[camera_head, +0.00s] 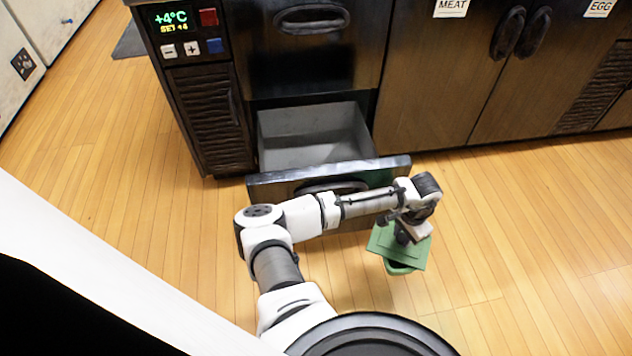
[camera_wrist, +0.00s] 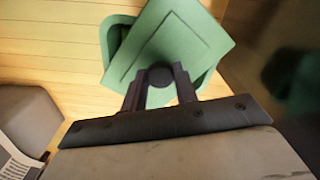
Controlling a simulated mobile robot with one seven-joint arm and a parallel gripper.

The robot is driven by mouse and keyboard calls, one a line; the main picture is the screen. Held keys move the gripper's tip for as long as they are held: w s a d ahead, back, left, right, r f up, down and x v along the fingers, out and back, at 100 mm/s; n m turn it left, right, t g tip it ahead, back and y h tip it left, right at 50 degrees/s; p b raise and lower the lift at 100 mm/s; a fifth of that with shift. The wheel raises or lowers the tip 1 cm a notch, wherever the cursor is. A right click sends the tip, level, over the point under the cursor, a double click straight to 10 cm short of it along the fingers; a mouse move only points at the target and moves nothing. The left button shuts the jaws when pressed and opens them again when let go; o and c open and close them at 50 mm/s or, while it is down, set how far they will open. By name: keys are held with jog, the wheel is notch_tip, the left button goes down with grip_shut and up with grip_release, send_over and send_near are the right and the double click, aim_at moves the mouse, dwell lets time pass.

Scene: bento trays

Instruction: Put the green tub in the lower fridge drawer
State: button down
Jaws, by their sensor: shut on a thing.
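The green tub (camera_head: 402,268) hangs above the wooden floor, to the right of the open lower drawer's front. It has a green square lid (camera_head: 383,240) that sits turned relative to the tub. My gripper (camera_head: 404,236) is shut on the dark round knob of the lid. In the wrist view my gripper (camera_wrist: 160,80) has a finger on each side of the knob, with the lid and the tub (camera_wrist: 113,40) beyond. The lower fridge drawer (camera_head: 310,137) is pulled out, and its visible inside is empty.
The closed upper drawer (camera_head: 310,50) is above the open one. The drawer front (camera_head: 270,187) is a raised edge close to my arm. Cabinet doors (camera_head: 450,80) labelled MEAT and EGG stand to the right. The floor (camera_head: 540,220) on the right is clear.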

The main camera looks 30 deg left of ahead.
jog(key=f+m+b, duration=0.1)
jog(key=f+b, duration=0.3)
jog(key=w+f+m+b, duration=0.1)
jog(key=f+b, duration=0.3)
jog(key=f+m+b, duration=0.1)
jog(key=f+b, duration=0.3)
jog(key=shift+w+d+f, duration=0.1)
jog(key=shift+w+d, duration=0.05)
jog(key=shift+w, duration=0.05)
notch_tip(320, 180, up, 11)
jog(key=p, duration=1.1)
jog(key=shift+d+f, duration=0.15)
jog(key=shift+d, duration=0.05)
jog(key=shift+w+d+r+m, duration=0.25)
jog(key=shift+w+d+m, duration=0.2)
jog(key=shift+d, duration=0.1)
jog(key=shift+a, duration=0.15)
